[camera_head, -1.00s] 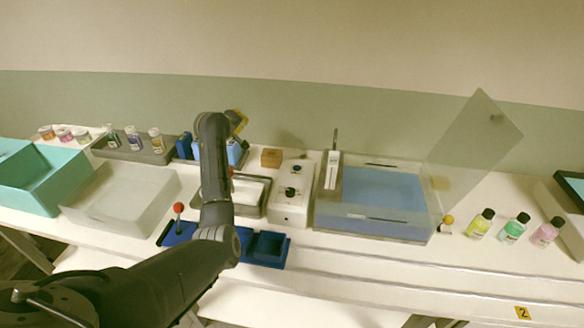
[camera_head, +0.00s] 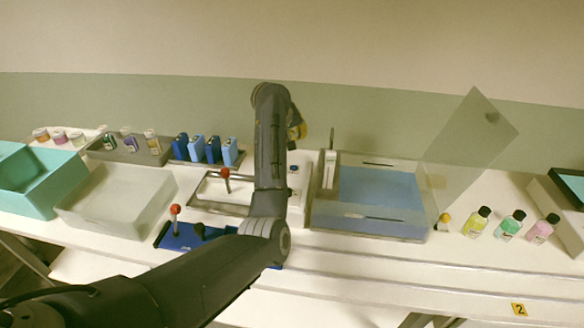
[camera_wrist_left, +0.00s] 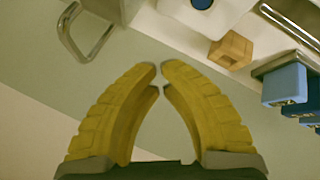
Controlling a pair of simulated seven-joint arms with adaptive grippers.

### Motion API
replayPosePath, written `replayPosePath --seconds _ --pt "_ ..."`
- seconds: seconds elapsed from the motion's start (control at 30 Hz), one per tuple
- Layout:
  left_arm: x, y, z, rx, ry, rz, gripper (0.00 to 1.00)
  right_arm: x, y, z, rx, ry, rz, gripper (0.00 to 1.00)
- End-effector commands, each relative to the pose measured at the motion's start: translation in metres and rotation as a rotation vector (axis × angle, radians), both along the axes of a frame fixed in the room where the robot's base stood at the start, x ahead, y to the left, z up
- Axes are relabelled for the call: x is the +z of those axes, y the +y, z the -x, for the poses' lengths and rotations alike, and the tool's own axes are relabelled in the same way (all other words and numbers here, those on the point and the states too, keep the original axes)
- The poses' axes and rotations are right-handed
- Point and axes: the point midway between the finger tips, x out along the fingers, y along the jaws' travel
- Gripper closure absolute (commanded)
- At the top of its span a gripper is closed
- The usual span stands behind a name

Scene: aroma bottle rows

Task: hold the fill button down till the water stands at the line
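The clear tank (camera_head: 322,212) holds blue water (camera_head: 380,188). Thin dark marks show on its back and front walls; I cannot tell which is the line. The white control box (camera_head: 296,196) stands left of the tank, mostly behind my left arm. A blue button (camera_head: 294,168) on it also shows at the top edge of the left wrist view (camera_wrist_left: 202,3). My left gripper (camera_head: 298,130), with yellow fingers, is behind the box, apart from the button. In the wrist view its fingertips (camera_wrist_left: 160,70) nearly meet, with nothing between them. My right gripper is out of view.
A metal tap (camera_head: 332,145) stands at the tank's back left. A clear panel (camera_head: 468,140) leans out at the tank's right. Red-knobbed levers (camera_head: 175,210) stand left of my arm.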

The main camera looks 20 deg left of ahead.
Motion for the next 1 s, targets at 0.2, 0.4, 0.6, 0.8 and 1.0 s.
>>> replayPosePath --seconds 0.2,0.4,0.6,0.8,1.0 --pt "0.0 0.0 0.0 0.0 0.0 0.0 1.0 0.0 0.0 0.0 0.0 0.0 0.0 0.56" --pt "-0.002 0.0 0.0 0.0 0.001 -0.001 1.0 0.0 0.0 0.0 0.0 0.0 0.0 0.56" --pt "-0.017 0.0 0.001 0.0 0.003 -0.001 1.0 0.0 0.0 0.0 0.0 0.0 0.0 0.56" --pt "-0.041 0.001 0.001 0.001 0.003 -0.001 1.0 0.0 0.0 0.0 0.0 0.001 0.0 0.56" --pt "-0.063 0.001 0.001 0.001 0.003 0.0 1.0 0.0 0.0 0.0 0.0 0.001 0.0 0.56"
